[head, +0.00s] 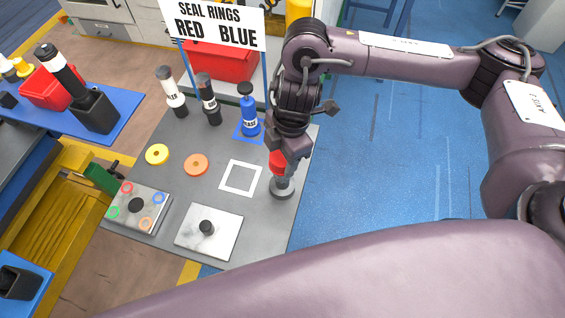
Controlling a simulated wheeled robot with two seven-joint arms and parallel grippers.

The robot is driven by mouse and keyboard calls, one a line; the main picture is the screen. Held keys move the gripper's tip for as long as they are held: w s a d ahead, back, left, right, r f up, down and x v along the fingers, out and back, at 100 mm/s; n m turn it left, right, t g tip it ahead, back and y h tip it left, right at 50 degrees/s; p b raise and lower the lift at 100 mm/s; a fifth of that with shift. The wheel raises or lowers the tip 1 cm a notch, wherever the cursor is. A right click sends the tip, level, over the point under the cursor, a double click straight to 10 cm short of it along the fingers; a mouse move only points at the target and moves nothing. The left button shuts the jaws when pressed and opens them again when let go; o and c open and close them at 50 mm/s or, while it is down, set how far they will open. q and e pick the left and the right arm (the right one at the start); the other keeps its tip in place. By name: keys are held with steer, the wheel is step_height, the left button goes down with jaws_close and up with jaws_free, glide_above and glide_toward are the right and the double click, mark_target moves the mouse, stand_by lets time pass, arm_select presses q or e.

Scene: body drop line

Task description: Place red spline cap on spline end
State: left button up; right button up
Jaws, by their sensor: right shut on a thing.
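The red spline cap (277,162) is between the fingers of my right gripper (284,153), near the right edge of the grey table. The gripper points down and is shut on the cap, hiding part of it. Directly below is the spline end, a dark grey post on a round base (282,190). The cap lines up over the post's top in this view; I cannot tell whether it is seated, touching or just above. My left gripper is not in view.
A sign (217,24) and red bin (218,62) stand behind. Blue floor is clear at right.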

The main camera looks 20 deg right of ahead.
mark_target(282, 164)
steer(key=shift+f+b, duration=0.3)
steer(key=shift+f, duration=1.55)
steer(key=shift+f, duration=0.1)
steer(key=o, duration=1)
steer(key=shift+o, duration=0.2)
steer(key=shift+r, duration=0.25)
steer(key=r, duration=0.4)
steer(key=d+r, duration=0.1)
steer(key=r, duration=0.2)
steer(key=r+p, duration=0.1)
steer(key=r, duration=0.3)
steer(key=shift+w+d+r, duration=0.15)
steer(key=shift+d+r, duration=0.15)
steer(key=shift+d, duration=0.05)
